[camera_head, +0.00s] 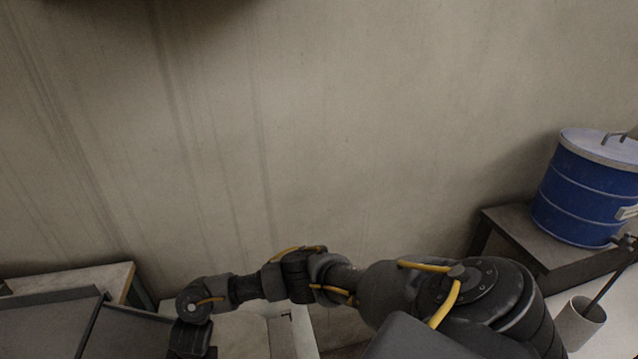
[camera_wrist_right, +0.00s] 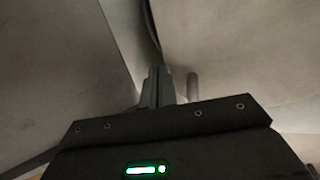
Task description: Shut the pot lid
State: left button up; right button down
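My right arm reaches from the lower right to the lower left in the head view, and its gripper is cut off below the bottom edge. In the right wrist view the fingers of my right gripper (camera_wrist_right: 160,86) are close together, with no clear object between them. A short grey rod (camera_wrist_right: 193,87) stands just right of the fingers; I cannot tell whether it is a lid handle. Pale, smooth surfaces fill the space around and beyond the fingers, too close to identify. No pot or pot lid can be made out with certainty. My left gripper is not in view.
A blue drum (camera_head: 585,195) with a grey handled lid stands on a dark table (camera_head: 510,228) at the right. A white cylinder (camera_head: 579,325) with a thin handle stands before it. Dark grey panels (camera_head: 45,325) lie at lower left. A bare wall (camera_head: 320,110) closes the back.

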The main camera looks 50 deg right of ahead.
jog(key=shift+s+f, duration=0.45)
jog(key=r+p, duration=0.3)
jog(key=r, duration=0.1)
jog(key=r+p, duration=0.2)
jog(key=shift+w+p, duration=0.35)
jog(key=shift+w, duration=0.05)
notch_tip(320, 180, up, 9)
jog(key=b, duration=0.1)
